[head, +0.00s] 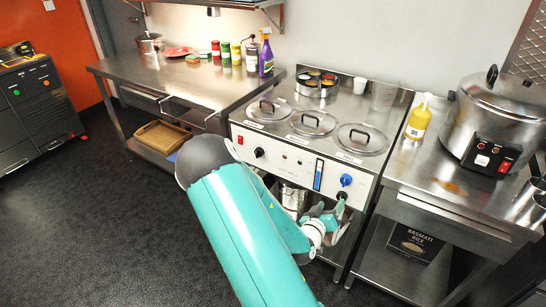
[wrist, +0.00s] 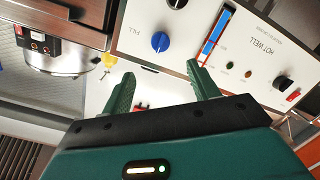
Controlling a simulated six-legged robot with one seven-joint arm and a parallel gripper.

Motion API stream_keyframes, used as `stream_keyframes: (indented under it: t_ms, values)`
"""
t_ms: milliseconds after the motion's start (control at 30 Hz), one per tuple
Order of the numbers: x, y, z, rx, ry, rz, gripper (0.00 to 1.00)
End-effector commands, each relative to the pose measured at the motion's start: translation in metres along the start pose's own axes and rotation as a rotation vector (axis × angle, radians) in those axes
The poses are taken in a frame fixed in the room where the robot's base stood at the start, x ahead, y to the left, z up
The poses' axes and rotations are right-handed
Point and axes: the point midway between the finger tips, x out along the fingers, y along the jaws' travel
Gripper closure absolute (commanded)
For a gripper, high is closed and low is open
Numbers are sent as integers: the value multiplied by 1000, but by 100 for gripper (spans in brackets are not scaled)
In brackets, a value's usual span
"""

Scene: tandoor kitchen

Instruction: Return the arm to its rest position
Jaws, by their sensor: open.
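My teal arm (head: 240,235) reaches forward from the bottom middle of the head view, toward the front panel of the hot well (head: 300,165). My gripper (head: 328,222) is at the lower right of that panel, close below the blue knob (head: 346,180). In the wrist view, my gripper's two green fingers (wrist: 160,78) are spread apart with nothing held between them. The panel (wrist: 185,50) shows upside down there, with its blue knob (wrist: 160,41) and blue gauge (wrist: 213,35) beyond the fingertips. I cannot tell whether a finger touches the panel.
A steel counter with a yellow bottle (head: 418,118) and a large steel cooker (head: 495,120) stands close at right. A steel table (head: 185,85) with jars is at left. The dark floor (head: 90,215) at left is clear.

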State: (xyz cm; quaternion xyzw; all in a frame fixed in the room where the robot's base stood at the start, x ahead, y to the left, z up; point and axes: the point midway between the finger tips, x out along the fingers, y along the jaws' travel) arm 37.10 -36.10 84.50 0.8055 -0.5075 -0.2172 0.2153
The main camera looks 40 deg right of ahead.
Motion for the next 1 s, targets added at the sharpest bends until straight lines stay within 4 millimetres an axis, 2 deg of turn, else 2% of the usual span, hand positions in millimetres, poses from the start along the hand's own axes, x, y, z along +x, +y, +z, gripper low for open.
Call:
stream_keyframes:
  t_ms: [267,367,467,700,833,1000]
  values:
    - [-1,-4,-2,21,-19,-18,40]
    - [-6,-17,-8,75,-70,-69,40]
    - [-18,-38,-20,153,-150,-160,40]
    - [-69,-88,-69,302,-330,-440,40]
    - [-106,-103,-102,340,-402,-595,40]
    - [-161,-107,-147,346,-465,-791,40]
